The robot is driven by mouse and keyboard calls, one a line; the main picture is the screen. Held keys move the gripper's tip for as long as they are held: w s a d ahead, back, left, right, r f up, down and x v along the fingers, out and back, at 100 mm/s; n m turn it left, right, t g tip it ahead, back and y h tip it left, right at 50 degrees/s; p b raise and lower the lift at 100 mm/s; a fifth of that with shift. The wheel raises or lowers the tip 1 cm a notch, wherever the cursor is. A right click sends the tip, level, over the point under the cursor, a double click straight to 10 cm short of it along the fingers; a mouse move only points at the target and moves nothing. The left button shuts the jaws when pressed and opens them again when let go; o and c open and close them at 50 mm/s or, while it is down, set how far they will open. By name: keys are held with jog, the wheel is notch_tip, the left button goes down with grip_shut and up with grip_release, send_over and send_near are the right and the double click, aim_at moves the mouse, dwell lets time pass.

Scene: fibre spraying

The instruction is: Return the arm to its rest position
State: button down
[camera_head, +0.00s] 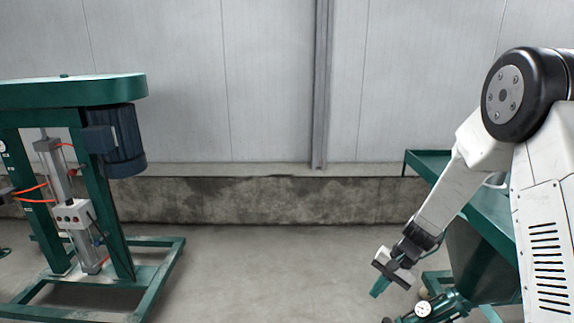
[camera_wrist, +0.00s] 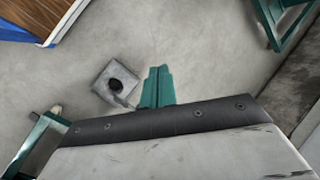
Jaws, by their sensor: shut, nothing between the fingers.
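My gripper (camera_head: 378,287) hangs at the end of my white arm on the right side of the head view, pointing down and to the left. Its teal fingers are together with nothing between them. In the wrist view the closed fingers (camera_wrist: 157,88) show at the centre, above bare concrete floor. The arm is bent downward from its black shoulder joint, in front of a green table.
The green table (camera_head: 428,160) stands at the right behind my arm. A green machine with a gauge (camera_head: 423,308) is low beside my gripper. A green frame machine with a blue motor (camera_head: 126,140) stands at the left. The middle floor (camera_head: 270,270) is clear. A grey plate (camera_wrist: 115,84) shows near the fingers.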

jog(key=s+d+r+n+t+h, duration=0.1)
jog(key=s+r+n+h, duration=0.4)
jog(key=s+r, duration=2.4)
jog(key=shift+s+d+n+t, duration=0.35)
jog(key=shift+s+n+t, duration=0.25)
jog(key=shift+s, duration=0.45)
jog(key=shift+r, duration=0.1)
